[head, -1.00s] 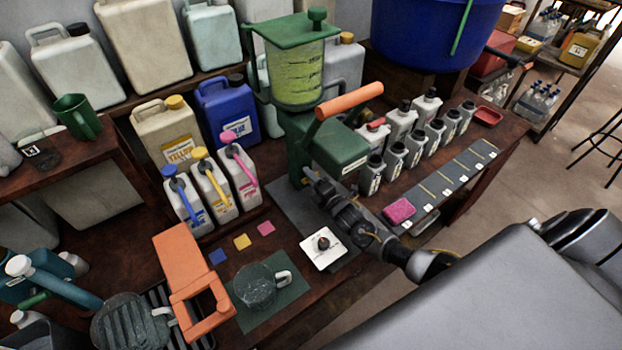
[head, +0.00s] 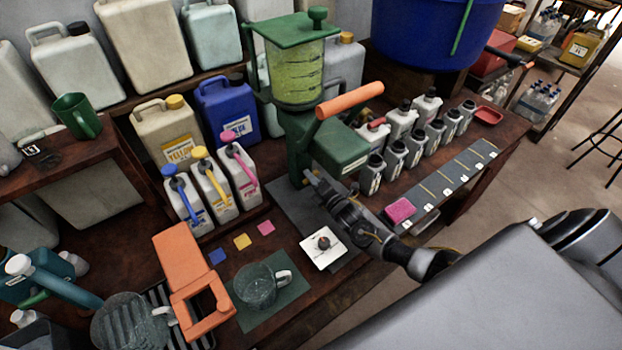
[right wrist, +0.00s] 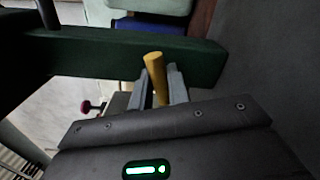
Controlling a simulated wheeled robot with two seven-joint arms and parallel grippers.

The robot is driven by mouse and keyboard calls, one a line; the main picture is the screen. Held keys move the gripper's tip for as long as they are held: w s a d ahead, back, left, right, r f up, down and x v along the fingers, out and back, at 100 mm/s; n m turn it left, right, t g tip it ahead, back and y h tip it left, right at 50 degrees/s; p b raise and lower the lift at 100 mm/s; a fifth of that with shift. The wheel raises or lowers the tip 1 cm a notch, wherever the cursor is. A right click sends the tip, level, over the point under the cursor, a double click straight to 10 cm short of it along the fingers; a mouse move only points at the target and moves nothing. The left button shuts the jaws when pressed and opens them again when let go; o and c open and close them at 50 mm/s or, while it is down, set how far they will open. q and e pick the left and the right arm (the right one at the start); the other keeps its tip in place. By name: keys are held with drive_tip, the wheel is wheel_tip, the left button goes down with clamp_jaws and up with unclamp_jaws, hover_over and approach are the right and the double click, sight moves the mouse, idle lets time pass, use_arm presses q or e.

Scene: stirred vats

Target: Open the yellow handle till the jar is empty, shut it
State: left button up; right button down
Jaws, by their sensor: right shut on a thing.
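The clear jar (head: 298,80) stands on top of the green dispenser (head: 340,150) and holds yellow-green contents with dark streaks in it. The yellow handle (right wrist: 155,68) shows in the right wrist view as a short rod between the two fingers. My right gripper (head: 311,180) is low at the front of the dispenser. It also shows in the right wrist view (right wrist: 158,85), shut on the yellow handle. In the head view the handle is hidden by the gripper. My left gripper is not in view.
An orange lever (head: 349,101) sticks out above the dispenser. A white square pad (head: 323,258) with a dark knob lies below my right gripper. A glass mug (head: 256,287) stands on a green mat. Several grey bottles (head: 394,160) stand to the right, near a pink sponge (head: 400,209).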

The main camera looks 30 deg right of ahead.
drive_tip(key=n, duration=0.3)
drive_tip(key=shift+n, duration=0.3)
drive_tip(key=n, duration=0.3)
drive_tip(key=shift+n, duration=0.3)
drive_tip(key=n+p, duration=0.1)
drive_tip(key=n, duration=0.5)
drive_tip(key=shift+p, duration=0.4)
drive_tip(key=shift+n, duration=0.3)
drive_tip(key=c, duration=1.3)
unclamp_jaws()
drive_tip(key=s, duration=0.3)
drive_tip(key=s+d, duration=0.1)
drive_tip(key=s, duration=0.6)
drive_tip(key=shift+s+d+b, duration=0.3)
drive_tip(key=shift+s+b, duration=0.05)
drive_tip(key=shift+b, duration=0.05)
